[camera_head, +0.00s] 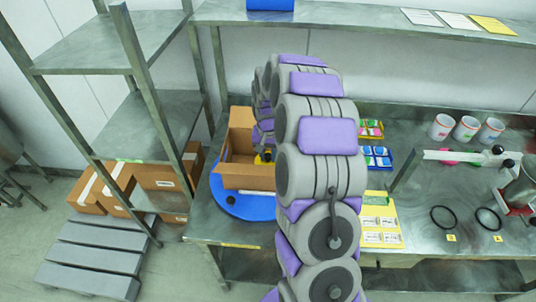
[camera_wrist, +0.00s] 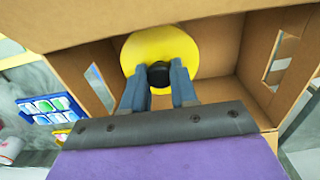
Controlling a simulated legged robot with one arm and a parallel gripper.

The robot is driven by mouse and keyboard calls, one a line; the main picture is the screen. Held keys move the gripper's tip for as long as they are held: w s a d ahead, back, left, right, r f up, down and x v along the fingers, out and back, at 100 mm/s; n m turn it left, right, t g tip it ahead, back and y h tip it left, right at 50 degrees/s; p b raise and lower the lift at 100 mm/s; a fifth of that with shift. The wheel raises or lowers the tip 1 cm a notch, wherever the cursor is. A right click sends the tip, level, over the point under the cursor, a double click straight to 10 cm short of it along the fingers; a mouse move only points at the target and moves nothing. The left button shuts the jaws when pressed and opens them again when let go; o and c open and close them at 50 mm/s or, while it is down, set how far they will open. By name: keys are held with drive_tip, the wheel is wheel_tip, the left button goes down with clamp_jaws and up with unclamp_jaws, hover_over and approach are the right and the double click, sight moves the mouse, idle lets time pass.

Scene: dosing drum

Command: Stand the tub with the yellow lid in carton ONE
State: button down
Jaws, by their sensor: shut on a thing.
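The tub's yellow lid (camera_wrist: 148,47) shows in the wrist view, inside the open cardboard carton (camera_wrist: 228,92). My gripper (camera_wrist: 158,76) is shut on the dark knob at the middle of the lid. The tub's body below the lid is hidden. In the head view the open carton (camera_head: 240,172) stands on a blue round turntable (camera_head: 245,207), and a bit of the yellow lid (camera_head: 258,158) shows inside it behind my arm. I cannot read a number on the carton, nor tell whether the tub touches its floor.
Blue and green packs (camera_head: 376,158) lie right of my arm, with a yellow sheet of cards (camera_head: 382,232) nearer. Several white cups (camera_head: 466,128) stand at the back right of the steel bench. A metal rack (camera_head: 140,120) with closed boxes (camera_head: 160,180) below is at left.

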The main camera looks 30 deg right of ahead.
drive_tip(key=shift+a, duration=0.1)
drive_tip(key=c, duration=0.9)
unclamp_jaws()
wheel_tip(320, 180, up, 11)
drive_tip(key=p, duration=0.2)
drive_tip(key=s+a+r+n, duration=0.2)
drive_tip(key=s+a+r, duration=0.4)
drive_tip(key=s+a, duration=0.2)
drive_tip(key=s+a+n, duration=0.1)
drive_tip(key=s+a, duration=0.2)
drive_tip(key=s, duration=0.6)
drive_tip(key=s+a+n+g, duration=0.1)
drive_tip(key=s+a+n, duration=0.1)
drive_tip(key=s, duration=0.8)
drive_tip(key=s+a+n, duration=0.1)
drive_tip(key=s+a, duration=0.3)
drive_tip(key=s, duration=0.5)
drive_tip(key=shift+s+a+n+g, duration=0.3)
drive_tip(key=shift+a+n+g, duration=0.1)
